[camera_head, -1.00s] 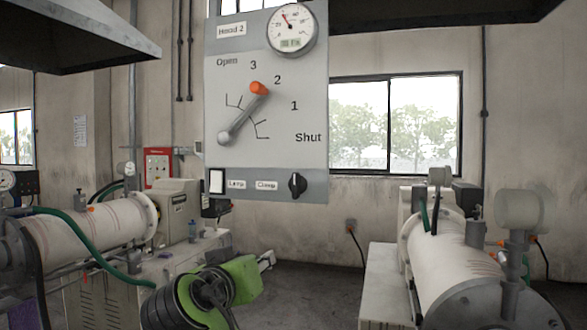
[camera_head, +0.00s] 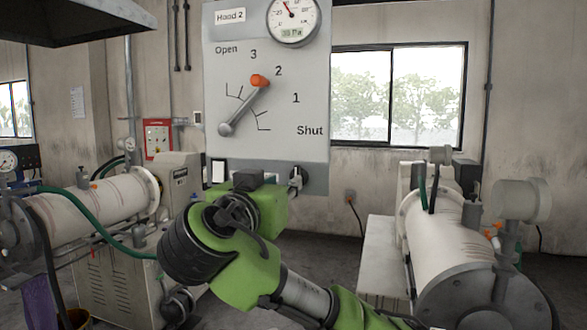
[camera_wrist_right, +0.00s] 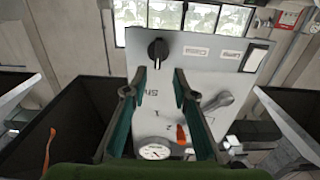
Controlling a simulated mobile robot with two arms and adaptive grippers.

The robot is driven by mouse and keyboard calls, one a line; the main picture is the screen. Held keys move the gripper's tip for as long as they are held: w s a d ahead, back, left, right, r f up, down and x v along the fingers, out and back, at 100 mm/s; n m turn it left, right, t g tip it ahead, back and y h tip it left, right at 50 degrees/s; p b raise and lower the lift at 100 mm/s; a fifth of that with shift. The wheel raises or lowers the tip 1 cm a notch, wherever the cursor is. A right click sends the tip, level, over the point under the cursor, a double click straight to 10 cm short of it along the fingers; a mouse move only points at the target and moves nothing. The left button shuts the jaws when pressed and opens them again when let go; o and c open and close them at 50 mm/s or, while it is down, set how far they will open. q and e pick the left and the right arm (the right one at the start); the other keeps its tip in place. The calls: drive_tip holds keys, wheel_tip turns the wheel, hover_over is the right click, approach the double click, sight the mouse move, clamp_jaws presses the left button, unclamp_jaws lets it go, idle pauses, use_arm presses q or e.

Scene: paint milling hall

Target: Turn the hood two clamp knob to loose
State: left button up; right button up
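The hood two panel (camera_head: 225,90) is a grey board with a "Hood 2" label. Its black clamp knob (camera_head: 307,179) is at the lower right in the head view, partly hidden by my right gripper (camera_head: 294,181). In the wrist view the panel appears upside down, and the clamp knob (camera_wrist_right: 157,50) shows just past the fingertips, roughly centred between them. My right gripper (camera_wrist_right: 159,73) is open there, with a gap between its green-lined fingers and nothing held. The "Clamp" label (camera_wrist_right: 196,52) sits beside the knob. My left gripper is not in view.
A damper lever (camera_head: 245,105) with an orange tip points between 2 and 3. A lamp switch (camera_head: 218,170) sits at the lower left of the panel, and a round gauge (camera_head: 292,18) at the top. White mills stand left (camera_head: 95,205) and right (camera_head: 445,240).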

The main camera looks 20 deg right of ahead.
drive_tip(key=p+x, duration=0.3)
drive_tip(key=x, duration=0.3)
drive_tip(key=shift+w+d+f+p, duration=0.15)
drive_tip(key=shift+d+p, duration=0.2)
clamp_jaws()
